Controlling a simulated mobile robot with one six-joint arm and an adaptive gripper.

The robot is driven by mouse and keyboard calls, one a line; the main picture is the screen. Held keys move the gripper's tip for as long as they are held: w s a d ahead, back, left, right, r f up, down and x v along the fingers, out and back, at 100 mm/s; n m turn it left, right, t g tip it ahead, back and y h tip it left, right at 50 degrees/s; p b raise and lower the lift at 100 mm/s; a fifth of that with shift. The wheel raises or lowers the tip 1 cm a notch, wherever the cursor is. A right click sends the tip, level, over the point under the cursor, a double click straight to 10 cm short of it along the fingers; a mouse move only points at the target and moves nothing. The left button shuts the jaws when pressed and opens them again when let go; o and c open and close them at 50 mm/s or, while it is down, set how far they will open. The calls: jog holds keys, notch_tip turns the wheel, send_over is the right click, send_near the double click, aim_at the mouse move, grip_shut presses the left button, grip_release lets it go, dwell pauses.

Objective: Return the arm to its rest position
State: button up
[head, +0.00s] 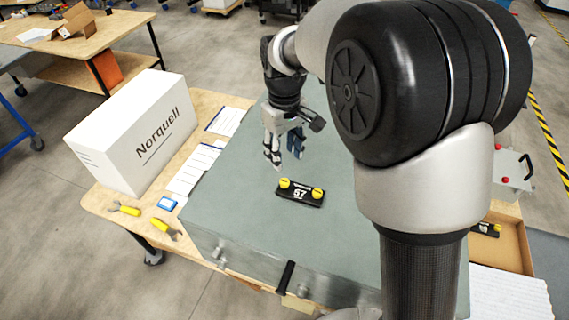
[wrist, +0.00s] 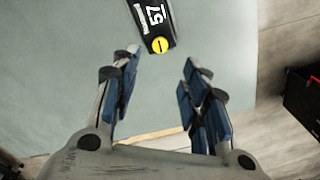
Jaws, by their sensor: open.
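My gripper (head: 284,150) hangs fingers down over the grey-green top of a large metal case (head: 255,235) in the head view. Its fingers are apart with nothing between them. In the wrist view the two blue-padded fingers of my gripper (wrist: 158,100) stand wide open. A black module labelled 57 with yellow knobs (head: 300,194) lies on the case top, just in front of and to the right of the fingers; it also shows beyond the fingertips in the wrist view (wrist: 153,22). The fingers are apart from it. My arm hides the case's right side.
A white Norquell box (head: 140,130), papers (head: 195,170) and yellow-handled tools (head: 125,208) lie on the wooden table to the left. An open cardboard box (head: 507,245) with a dark module stands at right. A second table (head: 85,45) is at the back left.

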jog(key=shift+r, duration=0.7)
jog(key=s+d+r+m+t+b, duration=0.2)
jog(key=s+d+r+m+b, duration=0.15)
jog(key=s+d+b, duration=0.65)
jog(key=s+d+f+m+t+b, duration=0.1)
jog(key=s+f, duration=0.3)
jog(key=s, duration=0.4)
jog(key=s+d+f+m+t+b, duration=0.1)
jog(key=s+d+f+m+b, duration=0.1)
jog(key=s, duration=0.5)
notch_tip(320, 180, down, 2)
jog(key=shift+s+d+f+m+t, duration=0.2)
jog(key=shift+s+d+m+t, duration=0.15)
jog(key=shift+d+m, duration=0.25)
